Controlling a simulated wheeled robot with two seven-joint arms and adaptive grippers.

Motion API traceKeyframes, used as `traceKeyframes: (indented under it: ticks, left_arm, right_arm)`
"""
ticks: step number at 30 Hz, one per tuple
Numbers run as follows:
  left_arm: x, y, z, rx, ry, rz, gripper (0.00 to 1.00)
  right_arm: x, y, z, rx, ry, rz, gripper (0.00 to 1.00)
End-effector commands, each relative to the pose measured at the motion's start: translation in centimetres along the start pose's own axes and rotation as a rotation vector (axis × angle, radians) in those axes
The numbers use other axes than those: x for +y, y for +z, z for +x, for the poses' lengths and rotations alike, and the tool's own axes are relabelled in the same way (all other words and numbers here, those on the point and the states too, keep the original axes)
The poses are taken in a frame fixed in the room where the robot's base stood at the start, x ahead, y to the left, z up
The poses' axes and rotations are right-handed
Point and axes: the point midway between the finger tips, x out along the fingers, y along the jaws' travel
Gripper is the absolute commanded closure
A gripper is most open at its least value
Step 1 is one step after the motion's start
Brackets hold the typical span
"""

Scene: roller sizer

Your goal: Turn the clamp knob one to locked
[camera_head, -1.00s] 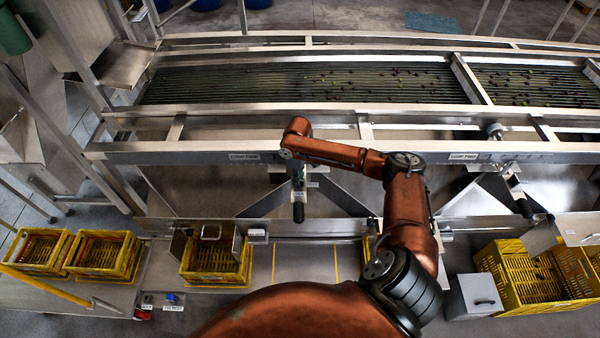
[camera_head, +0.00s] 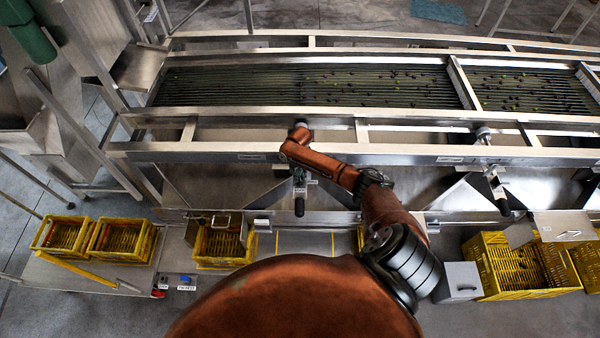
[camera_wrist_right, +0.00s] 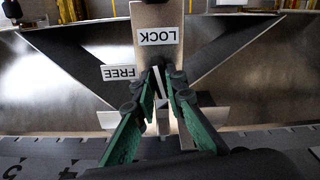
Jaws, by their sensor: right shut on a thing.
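My right gripper (camera_head: 299,180) is at the clamp below the front rail, at the left of the two clamps in the head view. In the right wrist view my right gripper (camera_wrist_right: 162,88) has its green fingers closed on a narrow part of the clamp knob (camera_wrist_right: 161,80), mostly hidden between the fingertips. A LOCK label (camera_wrist_right: 159,37) shows upside down on the metal plate beyond the fingertips. A FREE label (camera_wrist_right: 121,73) is left of them. I cannot tell the knob's exact angle. A black handle end (camera_head: 299,207) hangs below the gripper. My left gripper is not in view.
A second clamp (camera_head: 497,190) hangs from the rail (camera_head: 400,153) at the right. Yellow crates (camera_head: 225,243) stand below at left and right. A grey box (camera_head: 460,282) stands by the right crates. The roller bed (camera_head: 310,87) lies behind the rail.

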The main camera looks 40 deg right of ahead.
Motion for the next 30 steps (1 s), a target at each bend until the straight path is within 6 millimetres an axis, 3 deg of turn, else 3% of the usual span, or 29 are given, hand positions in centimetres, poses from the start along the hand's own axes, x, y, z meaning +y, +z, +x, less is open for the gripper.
traceKeyframes:
  ticks: [9,29,30]
  left_arm:
    - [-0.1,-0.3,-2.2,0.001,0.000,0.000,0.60]
    - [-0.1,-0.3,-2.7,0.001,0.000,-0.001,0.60]
    - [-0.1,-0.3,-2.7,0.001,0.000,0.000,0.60]
  right_arm:
    - [-0.1,0.0,-0.2,0.000,-0.002,0.171,1.00]
    - [-0.1,-0.2,-0.1,0.004,-0.003,0.229,1.00]
    - [-0.1,-0.2,-0.1,0.004,-0.004,0.229,0.87]
